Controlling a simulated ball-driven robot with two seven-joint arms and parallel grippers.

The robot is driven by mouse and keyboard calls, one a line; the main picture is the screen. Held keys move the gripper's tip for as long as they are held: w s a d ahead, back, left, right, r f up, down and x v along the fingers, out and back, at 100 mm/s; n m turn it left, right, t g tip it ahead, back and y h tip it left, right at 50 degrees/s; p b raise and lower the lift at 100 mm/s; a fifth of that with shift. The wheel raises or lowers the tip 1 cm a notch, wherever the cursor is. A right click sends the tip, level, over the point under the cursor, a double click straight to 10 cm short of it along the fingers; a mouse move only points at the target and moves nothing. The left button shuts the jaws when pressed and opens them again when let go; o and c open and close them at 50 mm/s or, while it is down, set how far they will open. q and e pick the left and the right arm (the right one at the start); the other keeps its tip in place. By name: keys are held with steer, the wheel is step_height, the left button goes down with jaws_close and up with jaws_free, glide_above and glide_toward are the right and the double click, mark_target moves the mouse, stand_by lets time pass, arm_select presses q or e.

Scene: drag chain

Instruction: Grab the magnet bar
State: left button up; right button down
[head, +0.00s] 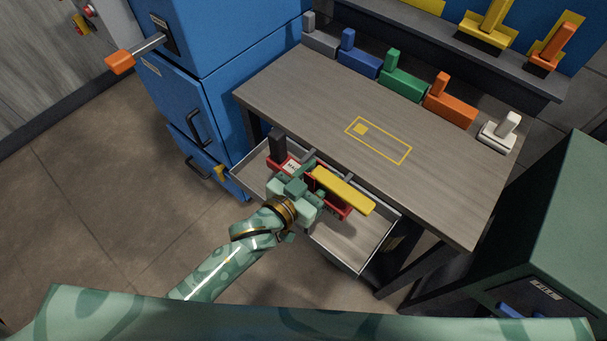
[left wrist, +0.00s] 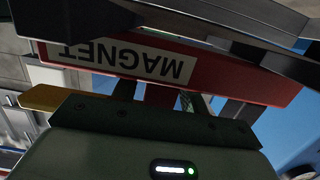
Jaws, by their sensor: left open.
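The red magnet bar (head: 341,210) lies in the open drawer (head: 349,250). A dark upright block (head: 277,145) stands at its left end. A yellow bar (head: 345,190) lies along its right part; I cannot tell whether they are joined. My left gripper (head: 303,181) is open over the middle of the red bar and hides part of it. In the left wrist view the bar (left wrist: 220,73) is close in front of the gripper, with its MAGNET label upside down. I cannot tell whether the fingers touch it. My right gripper is not in view.
The grey tabletop (head: 440,180) is above and behind the drawer, with a yellow outline (head: 385,142) on it. Several coloured blocks, such as the green one (head: 403,87), line its back edge. A blue cabinet (head: 215,110) stands left, a green one (head: 550,235) right.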

arm_select(q)
steer(key=shift+w+d+f, duration=0.1)
steer(key=shift+w+d, duration=0.1)
steer(key=shift+w, duration=0.1)
jaws_close()
